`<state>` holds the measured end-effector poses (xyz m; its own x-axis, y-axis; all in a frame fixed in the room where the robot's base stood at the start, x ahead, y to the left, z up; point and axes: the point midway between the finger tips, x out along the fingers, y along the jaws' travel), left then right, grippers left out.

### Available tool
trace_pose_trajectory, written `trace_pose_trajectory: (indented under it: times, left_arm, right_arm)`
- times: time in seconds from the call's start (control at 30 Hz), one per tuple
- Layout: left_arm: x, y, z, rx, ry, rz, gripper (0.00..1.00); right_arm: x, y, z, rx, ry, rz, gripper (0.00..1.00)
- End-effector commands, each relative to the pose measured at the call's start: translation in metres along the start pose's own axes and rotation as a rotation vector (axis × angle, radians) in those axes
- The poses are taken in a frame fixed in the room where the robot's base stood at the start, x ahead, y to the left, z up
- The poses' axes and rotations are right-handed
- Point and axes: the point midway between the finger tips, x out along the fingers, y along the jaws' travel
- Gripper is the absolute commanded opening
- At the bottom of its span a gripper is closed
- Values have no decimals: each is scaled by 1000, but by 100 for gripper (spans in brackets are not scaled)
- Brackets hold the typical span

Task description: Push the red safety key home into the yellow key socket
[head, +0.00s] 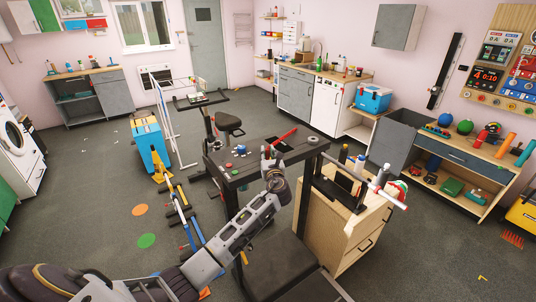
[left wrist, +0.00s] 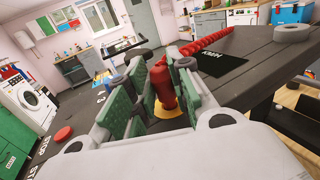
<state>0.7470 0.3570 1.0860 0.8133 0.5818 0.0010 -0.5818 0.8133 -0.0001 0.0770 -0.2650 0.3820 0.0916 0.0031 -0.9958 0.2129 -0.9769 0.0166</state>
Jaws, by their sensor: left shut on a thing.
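The red safety key (left wrist: 160,87) stands between the green-padded fingers of my left gripper (left wrist: 158,95) in the left wrist view. The gripper is shut on it. The yellow key socket (left wrist: 172,109) shows partly below the key, at its lower end. The fingers hide much of the socket, and I cannot tell how deep the key sits in it. In the head view my left gripper (head: 271,163) is low over the dark table (head: 250,178), and the key and socket cannot be made out there. My right gripper is not in view.
A ribbed red thing (left wrist: 207,42) lies on the table behind the key, near a black lettered label (left wrist: 225,62). A grey ring (left wrist: 293,33) is at the far right. A red disc (left wrist: 63,134) lies at the left. A wooden cabinet (head: 335,222) stands right of the table.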

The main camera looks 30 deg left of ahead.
Motion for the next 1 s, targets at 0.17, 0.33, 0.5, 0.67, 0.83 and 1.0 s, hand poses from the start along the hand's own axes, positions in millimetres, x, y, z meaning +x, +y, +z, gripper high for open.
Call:
trace_pose_trajectory:
  times: [0.17, 0.33, 0.5, 0.67, 0.83, 1.0]
  left_arm:
    - [0, 0, -4, 1, 1, 0, 0]
    - [0, 0, -6, 1, 1, 0, 0]
    - [0, 0, -9, 1, 1, 0, 0]
    - [0, 0, -12, 1, 2, 0, 0]
    - [0, 0, -11, 1, 1, 0, 43]
    - [0, 0, -10, 0, 1, 0, 47]
  right_arm:
    - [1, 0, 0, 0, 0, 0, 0]
    - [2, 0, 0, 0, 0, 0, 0]
    - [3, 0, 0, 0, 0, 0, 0]
    - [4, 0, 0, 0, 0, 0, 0]
    - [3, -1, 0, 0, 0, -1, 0]
    - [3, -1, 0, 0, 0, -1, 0]
